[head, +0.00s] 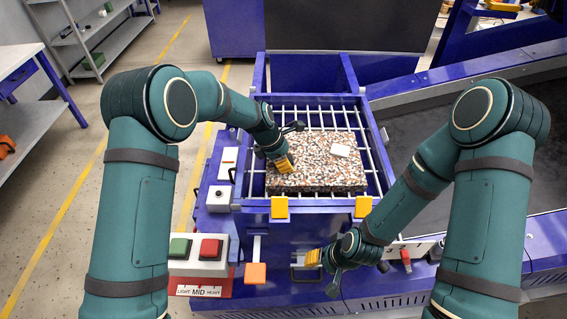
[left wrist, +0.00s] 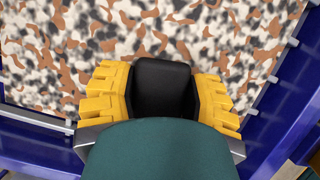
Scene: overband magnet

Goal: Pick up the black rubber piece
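In the left wrist view, the black rubber piece (left wrist: 163,85) is a dark block between the yellow fingers of my left gripper (left wrist: 163,98). The fingers touch it on both sides. In the head view my left gripper (head: 284,165) points down over the left part of the speckled bed, and its fingers hide the piece there. I cannot tell whether the piece touches the bed. My right gripper (head: 314,257) is low in front of the blue machine, by a dark handle. Its fingers look close together, but their gap is not clear.
The speckled brown, white and black bed (head: 315,175) lies inside a blue frame with pale bars (head: 376,150). A small white piece (head: 340,150) lies on it. A box with green and red buttons (head: 198,250) is at the front left. A dark conveyor belt (head: 500,130) runs at the right.

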